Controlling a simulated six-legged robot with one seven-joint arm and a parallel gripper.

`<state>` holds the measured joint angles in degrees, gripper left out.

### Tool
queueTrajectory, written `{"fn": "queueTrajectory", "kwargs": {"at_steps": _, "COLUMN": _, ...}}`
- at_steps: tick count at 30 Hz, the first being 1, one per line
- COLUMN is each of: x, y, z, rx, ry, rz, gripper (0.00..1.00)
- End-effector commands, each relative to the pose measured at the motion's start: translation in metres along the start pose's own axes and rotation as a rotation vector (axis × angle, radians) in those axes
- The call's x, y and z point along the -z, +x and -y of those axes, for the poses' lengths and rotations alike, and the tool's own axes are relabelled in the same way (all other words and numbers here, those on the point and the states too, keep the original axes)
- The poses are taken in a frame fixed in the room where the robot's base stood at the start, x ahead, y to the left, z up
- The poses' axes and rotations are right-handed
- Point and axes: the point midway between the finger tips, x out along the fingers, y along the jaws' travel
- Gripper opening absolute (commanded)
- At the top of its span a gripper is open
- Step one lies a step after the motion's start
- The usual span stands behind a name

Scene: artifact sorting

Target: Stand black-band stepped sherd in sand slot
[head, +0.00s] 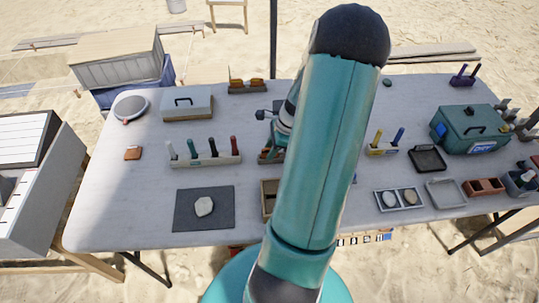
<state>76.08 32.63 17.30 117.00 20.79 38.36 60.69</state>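A pale, rounded piece (204,207) lies flat on a dark grey mat (185,222) at the front left of the table. I cannot make out a black band or steps on it. A brown open box (268,212) stands right of the mat; my arm covers its right part, and I cannot tell whether it holds sand or a slot. My teal arm rises through the middle of the picture. Its wrist (286,118) shows just left of the large link, over the table's middle. My gripper's fingers are mostly hidden there, so their opening is unclear.
A rack with several coloured tools (208,160), a lidded box (187,107) and a round disc (130,107) stand at left. At right are a shallow tray with two pale pieces (399,209), dark and grey trays (427,158), and a green case (470,128).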

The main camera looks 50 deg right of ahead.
Motion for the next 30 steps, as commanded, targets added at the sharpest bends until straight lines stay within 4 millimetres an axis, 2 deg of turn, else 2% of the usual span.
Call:
{"fn": "queueTrajectory", "kwargs": {"at_steps": 3, "x": -0.0013, "y": 0.0104, "z": 0.0009, "rx": -0.001, "ry": -0.001, "rz": 0.001, "gripper": 0.35}}
{"fn": "queueTrajectory", "kwargs": {"at_steps": 10, "x": -0.0012, "y": 0.011, "z": 0.001, "rx": 0.0, "ry": -0.002, "rz": 0.0, "gripper": 0.33}}
{"fn": "queueTrajectory", "kwargs": {"at_steps": 15, "x": -0.0012, "y": 0.0108, "z": 0.001, "rx": 0.0, "ry": -0.002, "rz": 0.0, "gripper": 0.0}}
{"fn": "queueTrajectory", "kwargs": {"at_steps": 26, "x": -0.0015, "y": 0.0098, "z": 0.0012, "rx": 0.001, "ry": -0.002, "rz": 0.0, "gripper": 0.0}}
{"fn": "queueTrajectory", "kwargs": {"at_steps": 30, "x": -0.0038, "y": 0.0036, "z": 0.0017, "rx": 0.002, "ry": -0.003, "rz": -0.001, "gripper": 0.0}}
